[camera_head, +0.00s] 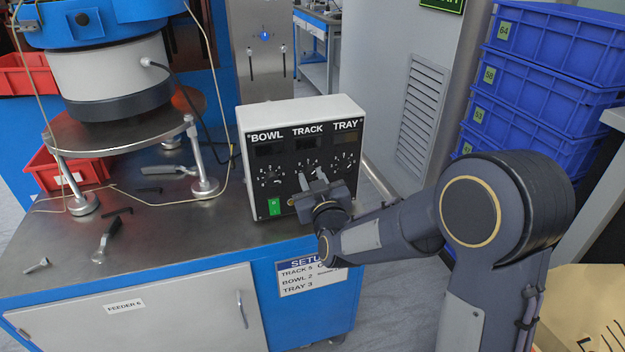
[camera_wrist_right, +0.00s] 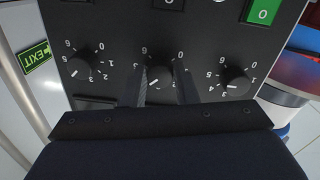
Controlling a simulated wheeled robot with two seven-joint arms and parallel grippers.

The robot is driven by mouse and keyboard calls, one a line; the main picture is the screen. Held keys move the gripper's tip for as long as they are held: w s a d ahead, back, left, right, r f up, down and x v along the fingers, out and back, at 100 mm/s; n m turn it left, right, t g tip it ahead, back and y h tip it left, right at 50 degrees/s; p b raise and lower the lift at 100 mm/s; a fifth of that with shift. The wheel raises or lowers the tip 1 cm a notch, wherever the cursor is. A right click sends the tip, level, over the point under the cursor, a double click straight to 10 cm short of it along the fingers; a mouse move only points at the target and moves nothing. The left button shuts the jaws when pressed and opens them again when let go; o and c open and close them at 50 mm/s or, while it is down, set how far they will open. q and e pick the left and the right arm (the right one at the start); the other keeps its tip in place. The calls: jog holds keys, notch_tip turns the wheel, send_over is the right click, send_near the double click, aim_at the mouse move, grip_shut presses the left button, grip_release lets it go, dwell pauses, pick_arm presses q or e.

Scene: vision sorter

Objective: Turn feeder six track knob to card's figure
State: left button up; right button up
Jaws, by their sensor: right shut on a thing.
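The white control box (camera_head: 246,133) with a black front stands on the feeder bench, with dials labelled BOWL, TRACK and TRAY. My right gripper (camera_head: 311,179) is at the middle TRACK dial. In the right wrist view its two fingers (camera_wrist_right: 161,82) are shut on the track knob (camera_wrist_right: 158,76), one on each side. The knob's pointer is partly hidden, and I cannot read its figure surely. My left gripper is out of view.
The bowl knob (camera_wrist_right: 236,80) and tray knob (camera_wrist_right: 80,68) flank the track knob closely. A green switch (camera_head: 274,207) is low on the panel. Loose tools (camera_head: 107,240) lie on the bench (camera_head: 160,258) left of the box. Blue crates (camera_head: 548,88) are stacked at right.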

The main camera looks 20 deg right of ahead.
jog(key=m+b, duration=0.3)
jog(key=b, duration=0.1)
jog(key=shift+f+m, duration=0.15)
jog(key=shift+m, duration=0.15)
jog(key=m+b, duration=0.2)
jog(key=m, duration=0.1)
jog(key=shift+a+m+b, duration=0.1)
jog(key=shift+m+b, duration=0.75)
jog(key=shift+m, duration=0.05)
jog(key=shift+r, duration=0.2)
jog(key=o, duration=1)
